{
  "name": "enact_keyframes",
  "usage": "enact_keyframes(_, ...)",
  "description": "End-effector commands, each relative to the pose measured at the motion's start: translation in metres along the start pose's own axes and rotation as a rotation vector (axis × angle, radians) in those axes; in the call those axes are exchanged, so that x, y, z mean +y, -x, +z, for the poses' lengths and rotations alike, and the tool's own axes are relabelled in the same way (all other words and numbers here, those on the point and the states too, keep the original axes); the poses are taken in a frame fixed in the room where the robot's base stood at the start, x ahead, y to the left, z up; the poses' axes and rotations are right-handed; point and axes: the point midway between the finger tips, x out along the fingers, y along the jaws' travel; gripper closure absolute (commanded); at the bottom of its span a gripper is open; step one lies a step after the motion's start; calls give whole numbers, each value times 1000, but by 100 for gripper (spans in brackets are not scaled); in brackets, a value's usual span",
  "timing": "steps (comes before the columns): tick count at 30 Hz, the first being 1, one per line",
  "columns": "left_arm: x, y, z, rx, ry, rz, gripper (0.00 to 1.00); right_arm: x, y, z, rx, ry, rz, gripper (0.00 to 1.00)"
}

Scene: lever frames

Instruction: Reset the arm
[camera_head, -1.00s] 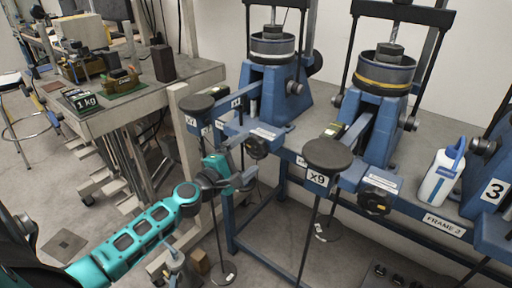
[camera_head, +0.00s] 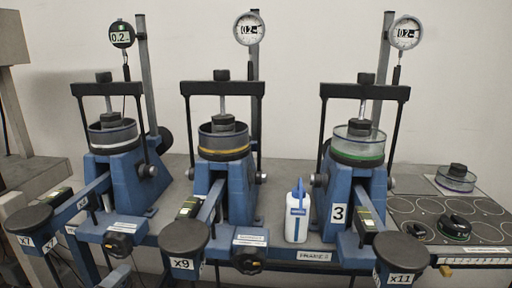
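Three blue lever frames stand in a row on the bench: a left frame (camera_head: 128,180), a middle frame (camera_head: 238,185) and a right frame (camera_head: 345,195) marked 3. Each has a lever arm reaching forward to a round dark pan: the left pan (camera_head: 29,219) marked x7, the middle pan (camera_head: 184,237) marked x9 and the right pan (camera_head: 402,250) marked x11. Each frame holds a ringed cell under a black crossbar, with a dial above. Neither of my grippers shows in the head view.
A white and blue bottle (camera_head: 297,218) stands between the middle and right frames. At the right, a tray (camera_head: 482,228) with round outlines holds a black-topped ring (camera_head: 454,227) and another ring piece (camera_head: 457,178). A wall is close behind.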

Motion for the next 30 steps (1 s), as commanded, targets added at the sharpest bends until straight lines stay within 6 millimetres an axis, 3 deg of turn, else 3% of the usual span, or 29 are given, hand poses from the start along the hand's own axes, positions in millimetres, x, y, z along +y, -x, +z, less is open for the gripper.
enact_keyframes(1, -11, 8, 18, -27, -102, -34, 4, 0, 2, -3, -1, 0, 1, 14)
enact_keyframes(6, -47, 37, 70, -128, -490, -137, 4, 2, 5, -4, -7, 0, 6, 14)
enact_keyframes(15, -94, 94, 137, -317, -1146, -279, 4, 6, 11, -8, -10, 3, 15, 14)
enact_keyframes(22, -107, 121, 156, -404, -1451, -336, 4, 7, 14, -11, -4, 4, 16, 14)
enact_keyframes(30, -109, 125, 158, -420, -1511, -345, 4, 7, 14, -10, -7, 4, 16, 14)
